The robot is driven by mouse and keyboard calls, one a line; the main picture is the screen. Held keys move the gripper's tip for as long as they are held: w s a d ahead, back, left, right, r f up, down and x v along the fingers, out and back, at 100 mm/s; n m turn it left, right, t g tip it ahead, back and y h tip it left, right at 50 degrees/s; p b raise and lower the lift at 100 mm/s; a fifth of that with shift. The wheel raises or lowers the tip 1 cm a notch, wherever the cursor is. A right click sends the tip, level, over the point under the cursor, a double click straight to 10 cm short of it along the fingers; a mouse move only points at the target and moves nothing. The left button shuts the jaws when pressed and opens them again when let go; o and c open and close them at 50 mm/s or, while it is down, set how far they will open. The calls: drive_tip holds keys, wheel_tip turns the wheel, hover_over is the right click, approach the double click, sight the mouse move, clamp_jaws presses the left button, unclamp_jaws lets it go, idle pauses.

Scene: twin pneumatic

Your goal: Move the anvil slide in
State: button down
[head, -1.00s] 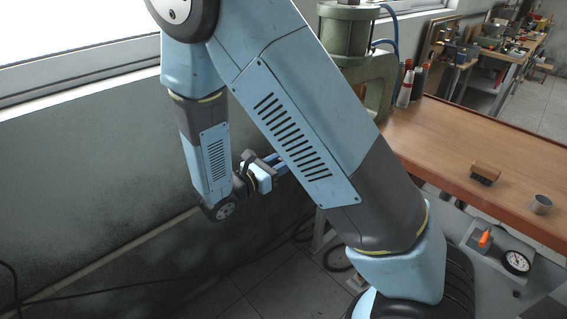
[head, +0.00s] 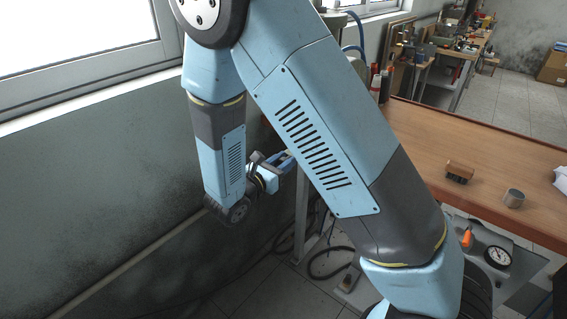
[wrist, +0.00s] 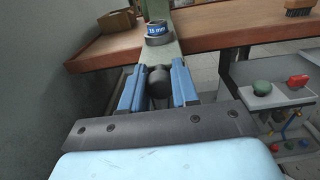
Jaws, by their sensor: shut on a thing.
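In the wrist view my gripper (wrist: 158,82) has its two blue fingers on either side of a dark round knob (wrist: 158,88), and it is shut on it. Beyond the knob, a grey-green bar, seemingly the anvil slide (wrist: 166,52), runs to the wooden bench edge. A round anvil (wrist: 158,31) with a blue band reading "15 mm" sits on the bar. In the head view my gripper (head: 289,158) is small, beside the bench's left end. My arm hides the knob, the slide and most of the press there.
The wall (head: 90,200) is at left. A box (wrist: 117,20) sits at the bench's back left.

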drive_tip(key=shift+w+r, duration=0.1)
drive_tip(key=shift+w, duration=0.1)
drive_tip(key=c, duration=0.9)
unclamp_jaws()
drive_tip(key=shift+o, duration=0.2)
drive_tip(key=shift+d, duration=0.15)
drive_tip(key=shift+d, duration=0.1)
drive_tip(key=shift+s, duration=0.1)
drive_tip(key=v, duration=1.4)
drive_tip(key=shift+a, duration=0.35)
